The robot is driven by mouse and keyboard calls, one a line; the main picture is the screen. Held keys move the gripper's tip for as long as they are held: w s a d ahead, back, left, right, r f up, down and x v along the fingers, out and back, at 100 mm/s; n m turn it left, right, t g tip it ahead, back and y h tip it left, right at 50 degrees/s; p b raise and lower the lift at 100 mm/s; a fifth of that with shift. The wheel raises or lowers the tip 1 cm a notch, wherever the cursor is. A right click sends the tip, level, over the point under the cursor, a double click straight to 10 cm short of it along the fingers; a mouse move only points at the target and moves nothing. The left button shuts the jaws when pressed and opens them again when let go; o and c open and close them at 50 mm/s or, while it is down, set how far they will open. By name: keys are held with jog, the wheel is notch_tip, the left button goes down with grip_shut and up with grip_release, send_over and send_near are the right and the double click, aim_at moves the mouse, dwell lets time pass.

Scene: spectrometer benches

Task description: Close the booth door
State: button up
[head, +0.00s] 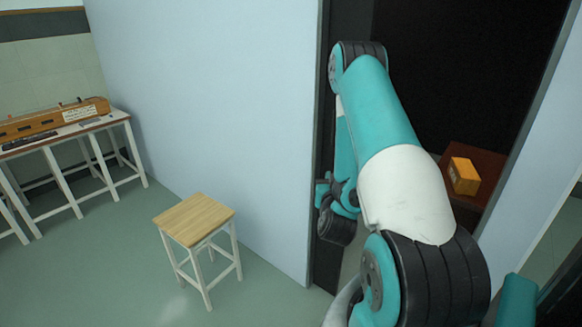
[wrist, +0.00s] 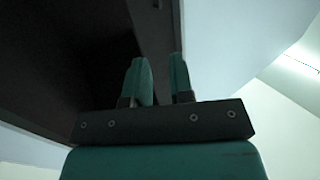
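The booth's dark opening (head: 450,90) shows in the head view between a large light-blue panel (head: 220,120) on the left and a narrower light-blue panel (head: 535,165) on the right. I cannot tell for sure which panel is the door; no handle shows clearly. The doorway stands open. My gripper (head: 322,192) is at the dark upright edge on the opening's left side, partly hidden by my arm. In the wrist view my gripper (wrist: 160,78) has its two teal fingers apart, with nothing seen between them. A dark upright strip (wrist: 155,30) lies beyond the fingertips; contact cannot be told.
A wooden-topped stool (head: 195,218) stands on the green floor left of the opening. A white-legged bench (head: 75,128) with a wooden instrument (head: 55,118) is at far left. Inside the booth, an orange box (head: 463,176) sits on a brown table (head: 485,160). Floor around the stool is clear.

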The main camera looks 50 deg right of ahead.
jog(key=shift+w, duration=0.15)
